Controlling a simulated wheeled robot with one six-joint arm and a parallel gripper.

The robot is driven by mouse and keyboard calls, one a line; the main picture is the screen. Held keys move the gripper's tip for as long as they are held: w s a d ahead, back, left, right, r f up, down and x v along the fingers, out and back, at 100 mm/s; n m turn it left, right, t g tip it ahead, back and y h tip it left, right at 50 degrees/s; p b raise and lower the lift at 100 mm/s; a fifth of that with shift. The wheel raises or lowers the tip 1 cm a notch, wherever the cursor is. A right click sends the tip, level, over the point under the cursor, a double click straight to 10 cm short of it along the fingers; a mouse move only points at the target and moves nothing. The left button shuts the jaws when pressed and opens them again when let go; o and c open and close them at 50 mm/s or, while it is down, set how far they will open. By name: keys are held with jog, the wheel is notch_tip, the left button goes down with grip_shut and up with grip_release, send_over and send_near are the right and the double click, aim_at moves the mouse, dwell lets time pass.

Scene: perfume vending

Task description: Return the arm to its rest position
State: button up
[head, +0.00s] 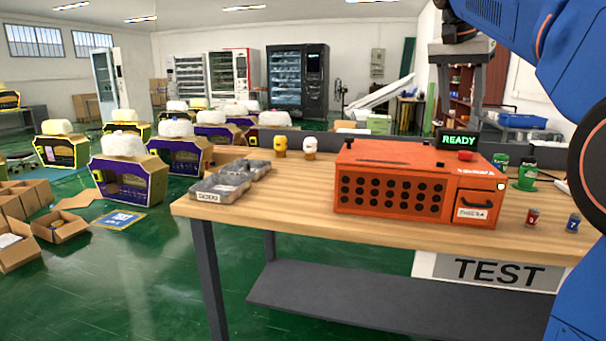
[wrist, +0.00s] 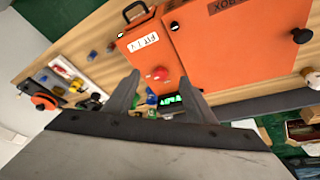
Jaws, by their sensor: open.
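My gripper (wrist: 158,76) shows in the wrist view with its two grey fingers spread apart and nothing held between them. Beyond the fingers are the orange box (wrist: 235,45), a red knob (wrist: 159,73) and the green-lit display (wrist: 170,101). In the head view my blue arm (head: 500,20) reaches in from the upper right, above the table. The orange box (head: 390,185) stands on the table below it, with the READY display (head: 459,141) lit green at its back right. The arm appears clear of the box.
The wooden table (head: 290,215) has a grey tray (head: 220,187) at left and yellow and white bottles (head: 280,146) (head: 310,147) behind. Green containers (head: 527,174), a red cup (head: 532,217) and a blue cup (head: 573,222) stand at right. The table's front middle is clear.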

jog(key=s+a+f+n+y, duration=0.1)
jog(key=s+a+f+n, duration=0.2)
jog(key=s+f, duration=0.7)
jog(key=s+a+f+n+t+y, duration=0.1)
jog(key=s+a+f+n, duration=0.2)
jog(key=s+f, duration=0.8)
jog(key=s+a+f+n+t+y, duration=0.1)
jog(key=s+a+f+n, duration=0.3)
jog(key=s+f, duration=0.7)
notch_tip(320, 180, down, 9)
jog(key=shift+r+y, duration=0.1)
jog(key=shift+y, duration=0.2)
jog(key=shift+s, duration=0.1)
